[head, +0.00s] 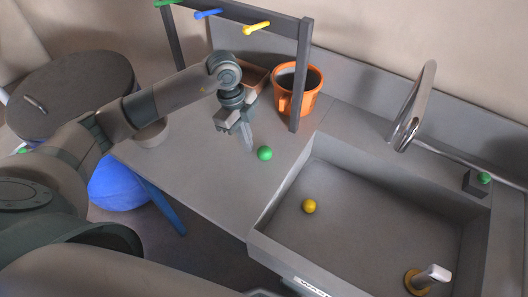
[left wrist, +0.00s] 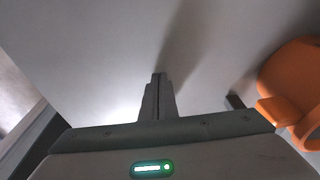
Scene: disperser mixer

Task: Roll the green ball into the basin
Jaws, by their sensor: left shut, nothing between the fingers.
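The green ball (head: 265,153) rests on the grey countertop (head: 190,180) left of the basin. The basin (head: 262,215) is a grey rectangular sink with its near-left rim close to the ball. My left gripper (head: 248,147) points down beside the ball, just to its left in the head view; I cannot tell whether they touch. Its fingers are shut with nothing between them, and they show in the left wrist view (left wrist: 157,95). The green ball does not show in the left wrist view. My right gripper is not in view.
A yellow ball (head: 309,206) lies in the basin. An orange mug (head: 312,100) stands behind my left gripper, beside a dark rack post (head: 301,75). A faucet (head: 412,110) rises behind the basin. A small pot (head: 152,134) stands at the counter's left.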

